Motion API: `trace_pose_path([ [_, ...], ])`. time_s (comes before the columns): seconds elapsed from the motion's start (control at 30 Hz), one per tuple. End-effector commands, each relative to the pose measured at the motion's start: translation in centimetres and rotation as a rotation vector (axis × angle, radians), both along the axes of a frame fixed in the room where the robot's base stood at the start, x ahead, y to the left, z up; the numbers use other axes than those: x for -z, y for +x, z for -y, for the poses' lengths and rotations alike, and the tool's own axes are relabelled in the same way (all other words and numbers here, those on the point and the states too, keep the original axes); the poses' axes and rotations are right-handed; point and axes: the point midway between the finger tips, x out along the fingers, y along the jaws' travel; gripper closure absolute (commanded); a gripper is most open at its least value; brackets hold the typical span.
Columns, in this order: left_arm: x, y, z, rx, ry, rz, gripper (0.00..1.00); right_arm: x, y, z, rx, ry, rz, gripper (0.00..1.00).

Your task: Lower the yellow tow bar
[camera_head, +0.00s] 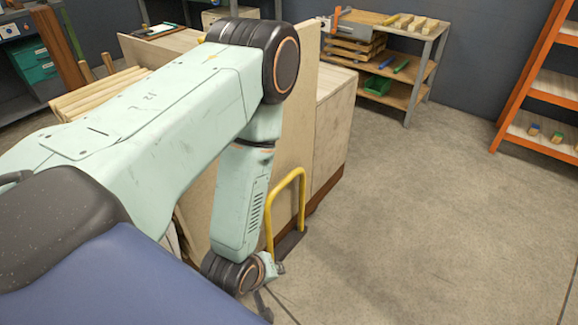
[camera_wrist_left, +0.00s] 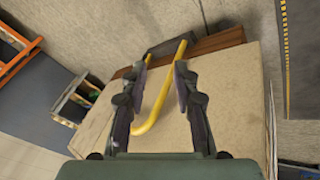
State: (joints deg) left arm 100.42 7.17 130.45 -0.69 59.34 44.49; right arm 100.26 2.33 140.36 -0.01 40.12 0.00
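The yellow tow bar (camera_head: 285,207) is an upright inverted-U tube on a dark base plate (camera_head: 290,244), at the end of a wooden cabinet. My left arm hangs down beside it, with the left gripper (camera_head: 264,303) low and mostly hidden behind the wrist. In the left wrist view, the gripper (camera_wrist_left: 165,66) is open, its fingers apart. The tow bar (camera_wrist_left: 160,102) shows in and beyond the gap between them, and I cannot tell whether they touch it. My right gripper is in neither view.
The wooden cabinet (camera_head: 333,140) stands right behind the bar. A shelf bench (camera_head: 417,80) with a green bin (camera_head: 378,85) is at the back, and an orange rack (camera_head: 520,95) at the right. The concrete floor (camera_head: 430,200) to the right is clear.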

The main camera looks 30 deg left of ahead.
Motion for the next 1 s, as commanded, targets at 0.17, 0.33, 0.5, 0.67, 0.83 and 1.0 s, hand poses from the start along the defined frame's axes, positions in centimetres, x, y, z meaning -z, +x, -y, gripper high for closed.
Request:
trace_pose_path([
  [0.17, 2.6, 6.8, -3.1, -0.379, -0.212, 0.287, 0.70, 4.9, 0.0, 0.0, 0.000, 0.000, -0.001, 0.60],
  [0.33, 1.4, 12.2, -6.2, -0.673, -0.483, 0.564, 0.70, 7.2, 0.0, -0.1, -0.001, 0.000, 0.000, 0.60],
  [0.5, -1.4, 15.6, -8.7, -0.853, -0.748, 0.774, 0.70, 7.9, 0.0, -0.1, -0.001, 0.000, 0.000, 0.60],
  [0.67, -3.3, 17.0, -9.9, -0.924, -0.900, 0.873, 0.70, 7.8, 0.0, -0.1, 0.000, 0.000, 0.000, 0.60],
  [0.83, -3.8, 17.9, -10.3, -0.944, -0.954, 0.905, 0.70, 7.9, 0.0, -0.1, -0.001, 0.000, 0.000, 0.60],
  [1.0, -3.4, 20.1, -10.7, -0.944, -0.955, 0.907, 0.70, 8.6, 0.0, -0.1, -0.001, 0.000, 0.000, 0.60],
])
